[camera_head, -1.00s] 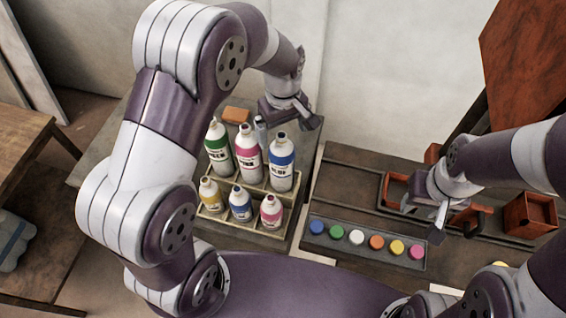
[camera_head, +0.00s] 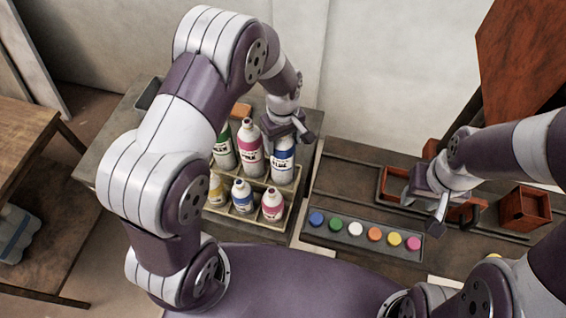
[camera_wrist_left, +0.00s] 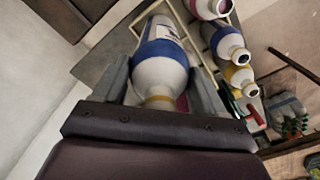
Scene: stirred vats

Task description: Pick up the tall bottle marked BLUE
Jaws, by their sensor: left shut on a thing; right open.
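The tall bottle with the blue label (camera_head: 283,161) stands upright in the back row of the bottle caddy (camera_head: 227,225), at its right end. My left gripper (camera_head: 288,127) is above it and shut on its upper part. In the left wrist view the blue bottle (camera_wrist_left: 160,65) sits between the two fingers. Its cap is hidden by the gripper in the head view. My right gripper (camera_head: 424,212) is open and empty over the right-hand bench.
Tall pink (camera_head: 250,150) and green (camera_head: 223,147) bottles stand beside it. Short yellow, blue and pink bottles fill the front row. A tray of coloured pots (camera_head: 336,225) and red-brown boxes (camera_head: 524,208) lie to the right. An orange block (camera_head: 241,110) lies behind the caddy.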

